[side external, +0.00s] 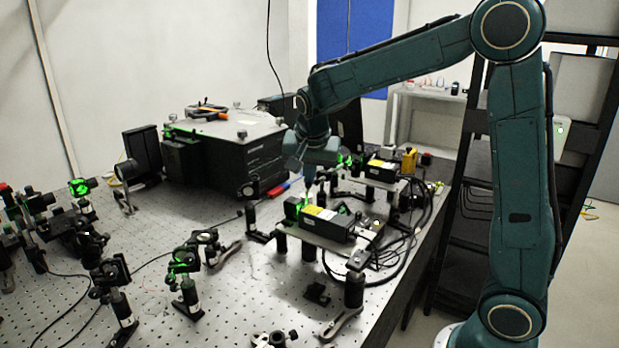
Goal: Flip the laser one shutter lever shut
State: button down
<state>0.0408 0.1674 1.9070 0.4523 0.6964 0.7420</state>
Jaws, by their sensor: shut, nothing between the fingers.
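Two black laser boxes with yellow labels sit on raised plates at the right side of the bench. The nearer laser (335,226) has green light at its left end. The farther laser (384,170) also has green light at its left end. I cannot tell which one is laser one. My gripper (308,192) points down, shut and empty, over or just behind the left end of the nearer laser. The shutter lever is too small or hidden to make out, and I cannot tell whether my fingertips touch anything.
Posts and mirror mounts (186,262) with green glints crowd the left and front of the perforated bench (225,318). A large black box (236,150) stands behind. Black cables (415,235) loop right of the lasers. A post with a clamp (354,290) stands in front.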

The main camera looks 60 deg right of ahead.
jog(key=shift+r, duration=0.15)
jog(key=shift+r, duration=0.6)
jog(key=a+v, duration=0.1)
jog(key=v, duration=0.9)
jog(key=shift+f, duration=0.25)
jog(key=shift+a, duration=0.15)
